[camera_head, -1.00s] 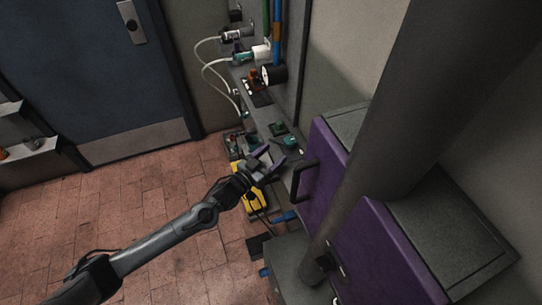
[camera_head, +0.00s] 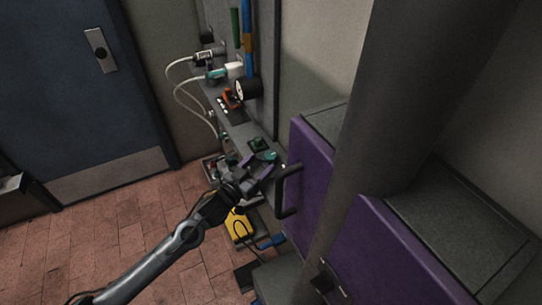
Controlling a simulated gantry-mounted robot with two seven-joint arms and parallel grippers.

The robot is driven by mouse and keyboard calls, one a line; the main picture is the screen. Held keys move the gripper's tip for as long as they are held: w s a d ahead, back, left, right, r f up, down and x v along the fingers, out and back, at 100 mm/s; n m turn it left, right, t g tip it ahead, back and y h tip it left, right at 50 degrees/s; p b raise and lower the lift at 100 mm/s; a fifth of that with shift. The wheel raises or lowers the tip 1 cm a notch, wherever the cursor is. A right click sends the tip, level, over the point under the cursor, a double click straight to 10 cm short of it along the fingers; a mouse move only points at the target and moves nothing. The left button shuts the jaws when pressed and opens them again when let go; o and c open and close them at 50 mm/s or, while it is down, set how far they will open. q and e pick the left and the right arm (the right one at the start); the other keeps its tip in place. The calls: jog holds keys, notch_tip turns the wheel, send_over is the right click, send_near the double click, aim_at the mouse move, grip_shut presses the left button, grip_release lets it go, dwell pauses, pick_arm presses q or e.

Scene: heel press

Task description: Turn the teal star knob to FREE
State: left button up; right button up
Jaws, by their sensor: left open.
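A small teal piece that looks like the star knob (camera_head: 270,156) sits on the narrow grey bench, close to the purple cabinet. It is too small and partly covered for me to read its setting or any FREE mark. My left gripper (camera_head: 258,167) is open, with purple-padded fingers, just in front of and below the knob in the picture. I cannot tell whether it touches the knob. My right gripper is not in view.
The purple cabinet (camera_head: 312,185) with a black handle (camera_head: 286,190) stands just right of my left gripper. A dark green block (camera_head: 257,144) sits beside the knob. White hoses (camera_head: 178,88) and an orange part (camera_head: 232,98) lie farther back. A yellow item (camera_head: 239,226) is below.

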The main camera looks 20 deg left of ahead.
aim_at(267, 159)
pick_arm(q)
jog(key=x, duration=0.6)
jog(key=shift+w+d+b, duration=0.15)
jog(key=shift+w+b, duration=0.15)
jog(key=shift+b, duration=0.1)
